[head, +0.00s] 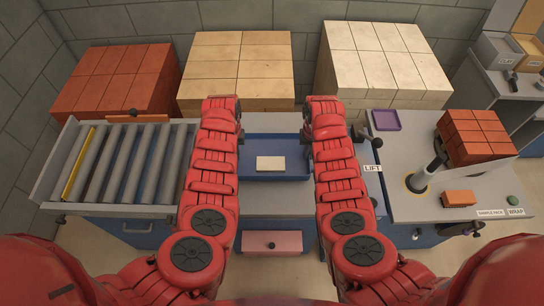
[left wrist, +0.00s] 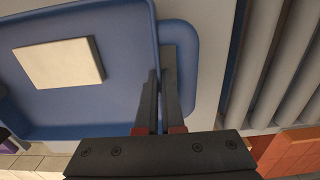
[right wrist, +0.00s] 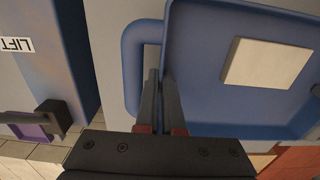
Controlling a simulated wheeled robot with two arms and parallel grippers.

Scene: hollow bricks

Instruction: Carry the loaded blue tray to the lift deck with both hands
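The blue tray (head: 262,149) sits over the grey bench in the middle of the head view, with one cream brick (head: 270,163) lying flat in it. It looks level; I cannot tell whether it touches the bench. My left gripper (left wrist: 161,85) has its fingers close together across the tray's side wall, at the loop handle (left wrist: 191,65). My right gripper (right wrist: 160,85) holds the opposite wall the same way, at its handle (right wrist: 132,65). In the head view my arms hide both tray ends. The lift deck, labelled LIFT (head: 372,169), is just right of my right arm.
A roller conveyor (head: 130,160) lies left of the tray. Stacks of orange bricks (head: 115,78), tan bricks (head: 238,68) and cream bricks (head: 385,60) stand behind. A purple tray (head: 386,120), a post (head: 420,181) and more orange bricks (head: 474,135) are on the right.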

